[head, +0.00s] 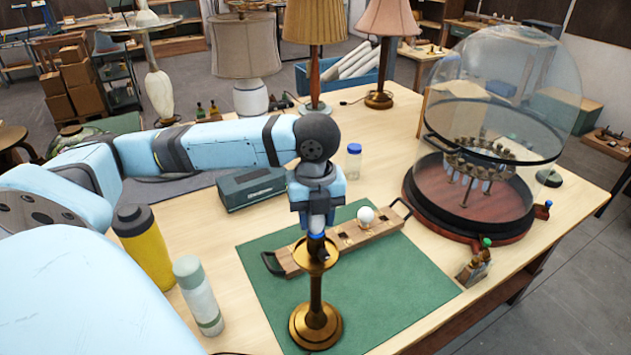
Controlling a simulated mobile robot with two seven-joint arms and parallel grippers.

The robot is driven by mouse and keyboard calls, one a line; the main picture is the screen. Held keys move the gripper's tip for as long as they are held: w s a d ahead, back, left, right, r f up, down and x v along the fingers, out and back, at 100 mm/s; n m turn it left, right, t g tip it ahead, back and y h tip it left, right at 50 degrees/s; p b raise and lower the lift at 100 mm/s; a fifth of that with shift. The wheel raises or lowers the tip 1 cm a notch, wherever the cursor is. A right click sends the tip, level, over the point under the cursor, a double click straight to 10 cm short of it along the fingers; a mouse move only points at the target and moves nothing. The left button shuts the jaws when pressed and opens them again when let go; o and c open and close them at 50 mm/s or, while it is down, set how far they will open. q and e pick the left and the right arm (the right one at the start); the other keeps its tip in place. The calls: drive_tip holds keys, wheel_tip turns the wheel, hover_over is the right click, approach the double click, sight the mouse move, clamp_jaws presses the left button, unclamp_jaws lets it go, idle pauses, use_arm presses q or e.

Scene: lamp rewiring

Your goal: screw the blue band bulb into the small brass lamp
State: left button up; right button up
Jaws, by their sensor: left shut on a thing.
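The small brass lamp (316,290) stands upright on the green mat, with a round base and a wider cup at its top. My left gripper (317,222) is directly above the lamp top, pointing down. It is shut on the blue band bulb (316,236); only a bit of blue shows between the fingers and the cup. The rest of the bulb is hidden, and I cannot tell how far it sits in the socket. My right gripper is not in view.
A wooden tray (290,263) with a white bulb (366,214) lies behind the lamp. A glass dome (500,90) on a round base stands right. A yellow bottle (144,248) and a pale bottle (198,295) stand left. The green mat (400,290) is clear at right.

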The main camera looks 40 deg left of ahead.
use_arm(q)
drive_tip(key=m, duration=0.4)
drive_tip(key=shift+m, duration=0.8)
drive_tip(key=shift+m, duration=1.7)
drive_tip(key=o, duration=1)
